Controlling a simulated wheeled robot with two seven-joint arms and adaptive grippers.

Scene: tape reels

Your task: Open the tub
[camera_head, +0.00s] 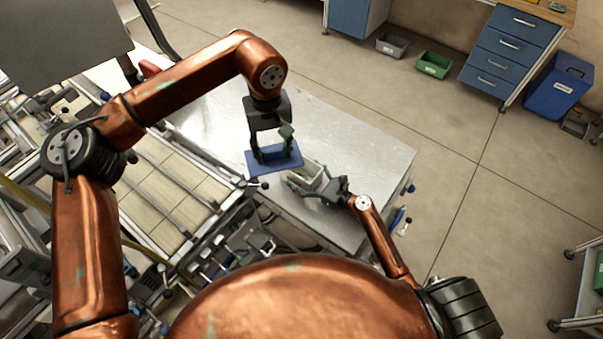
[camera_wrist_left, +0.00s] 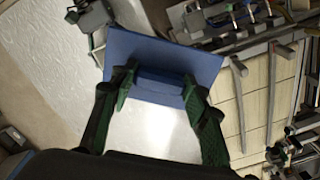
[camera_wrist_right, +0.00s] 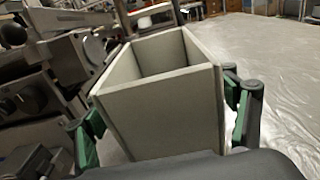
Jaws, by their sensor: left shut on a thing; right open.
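The grey tub (camera_head: 309,179) stands on the metal table with its top uncovered. In the right wrist view the tub (camera_wrist_right: 165,115) shows its open rim and inner walls; its floor is hidden. The blue lid (camera_head: 291,164) is apart from the tub, to its upper left in the head view. My left gripper (camera_head: 273,152) is shut on the lid's raised grip, which shows between the fingers in the left wrist view (camera_wrist_left: 157,85). My right gripper (camera_wrist_right: 165,130) is open, with one finger on each side of the tub.
The metal table (camera_head: 355,150) is bare to the right of and behind the tub. A tiled frame with rails (camera_head: 165,200) adjoins it at left. Blue drawers (camera_head: 510,45) and green (camera_head: 434,64) and grey bins (camera_head: 392,44) stand far off on the floor.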

